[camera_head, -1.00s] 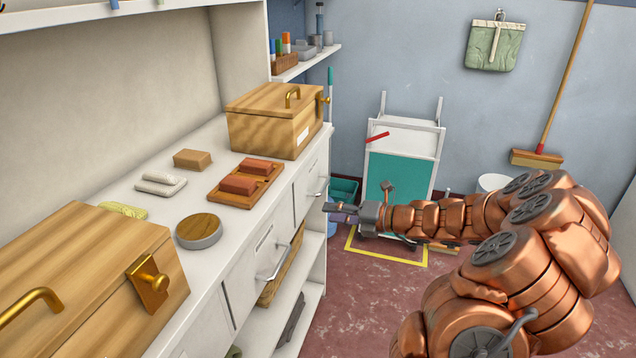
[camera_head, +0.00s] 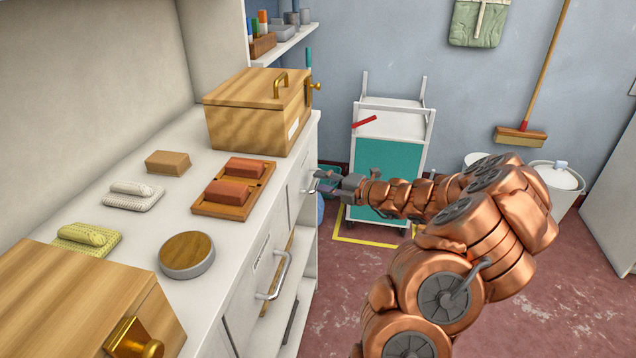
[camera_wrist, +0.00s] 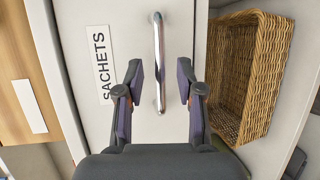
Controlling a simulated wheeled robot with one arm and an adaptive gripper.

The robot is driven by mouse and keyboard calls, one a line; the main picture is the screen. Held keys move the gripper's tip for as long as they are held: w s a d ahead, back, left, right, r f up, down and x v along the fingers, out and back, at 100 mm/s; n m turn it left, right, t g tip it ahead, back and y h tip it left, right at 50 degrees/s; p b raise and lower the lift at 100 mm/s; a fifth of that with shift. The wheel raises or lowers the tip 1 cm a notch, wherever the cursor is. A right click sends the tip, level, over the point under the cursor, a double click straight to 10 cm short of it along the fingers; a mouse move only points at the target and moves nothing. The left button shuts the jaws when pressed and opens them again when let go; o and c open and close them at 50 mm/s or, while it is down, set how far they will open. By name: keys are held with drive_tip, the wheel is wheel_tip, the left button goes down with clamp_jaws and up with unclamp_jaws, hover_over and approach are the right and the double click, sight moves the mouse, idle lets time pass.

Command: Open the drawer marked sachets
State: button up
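The drawer marked SACHETS (camera_wrist: 128,112) fills the middle of the wrist view, with its printed label (camera_wrist: 103,68) left of a chrome bar handle (camera_wrist: 160,60). The drawer looks shut. My gripper (camera_wrist: 161,85) is open, with one finger on each side of the handle and a gap to each. In the head view my gripper (camera_head: 322,183) is at the far drawer front (camera_head: 299,199) under the counter, and its fingers partly hide that handle. A nearer drawer handle (camera_head: 274,277) stands free.
A wicker basket (camera_wrist: 236,70) sits in an open shelf beside the drawer. On the counter (camera_head: 140,222) are wooden boxes (camera_head: 255,120), brushes or soap blocks (camera_head: 233,190) and a round lidded tin (camera_head: 187,256). A white and teal cart (camera_head: 388,170) stands behind my gripper.

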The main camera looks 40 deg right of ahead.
drive_tip(key=shift+x, duration=1.1)
drive_tip(key=shift+c, duration=0.3)
clamp_jaws()
